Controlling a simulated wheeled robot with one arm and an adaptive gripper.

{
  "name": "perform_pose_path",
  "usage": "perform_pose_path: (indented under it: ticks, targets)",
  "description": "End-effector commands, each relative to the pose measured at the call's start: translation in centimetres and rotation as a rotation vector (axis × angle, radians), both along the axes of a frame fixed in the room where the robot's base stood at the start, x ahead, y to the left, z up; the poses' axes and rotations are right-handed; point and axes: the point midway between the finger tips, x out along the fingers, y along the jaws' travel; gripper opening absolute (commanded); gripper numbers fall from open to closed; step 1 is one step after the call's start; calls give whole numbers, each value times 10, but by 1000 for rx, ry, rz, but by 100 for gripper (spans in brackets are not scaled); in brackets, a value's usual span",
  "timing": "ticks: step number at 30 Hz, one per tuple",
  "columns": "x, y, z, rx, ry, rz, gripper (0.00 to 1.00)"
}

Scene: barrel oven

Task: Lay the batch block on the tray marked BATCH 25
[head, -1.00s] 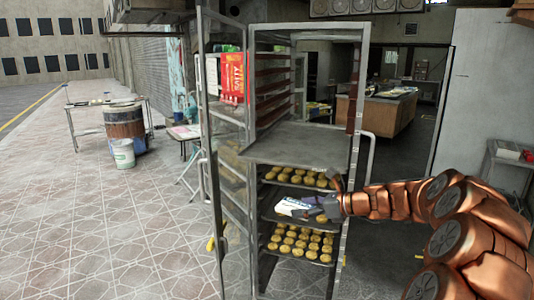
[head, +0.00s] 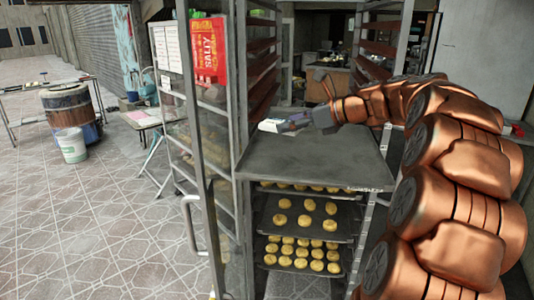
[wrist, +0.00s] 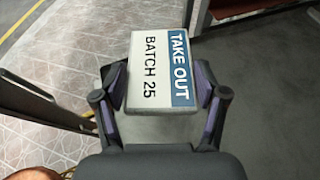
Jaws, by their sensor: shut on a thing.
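The batch block (wrist: 160,68) is a pale slab with a blue band reading TAKE OUT and, beside it, BATCH 25. My gripper (wrist: 163,85) is shut on its two sides in the wrist view. In the head view the block (head: 271,125) is held out at the tip of my gripper (head: 296,121), above the bare grey top surface (head: 310,165) of the rack. Below that are trays of round buns: one mostly hidden, a middle tray (head: 285,230) with several buns, and a fuller lower tray (head: 270,265). No tray marking is legible, so I cannot tell which is BATCH 25.
The rack's glazed door (head: 200,150) stands open at left, with a red SALLY packet (head: 207,50) behind its frame. Rack uprights stand on both sides of the trays. A barrel (head: 70,108) and a white bucket (head: 71,146) are further left on open paving.

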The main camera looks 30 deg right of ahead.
Motion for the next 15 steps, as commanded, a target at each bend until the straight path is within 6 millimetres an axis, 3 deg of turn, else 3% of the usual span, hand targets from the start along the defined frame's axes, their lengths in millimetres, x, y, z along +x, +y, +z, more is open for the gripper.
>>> perform_pose_path:
  ticks: [4,15]
  targets:
    - [-1,1,-8,3,3,1,37]
    - [0,1,-54,0,0,1,37]
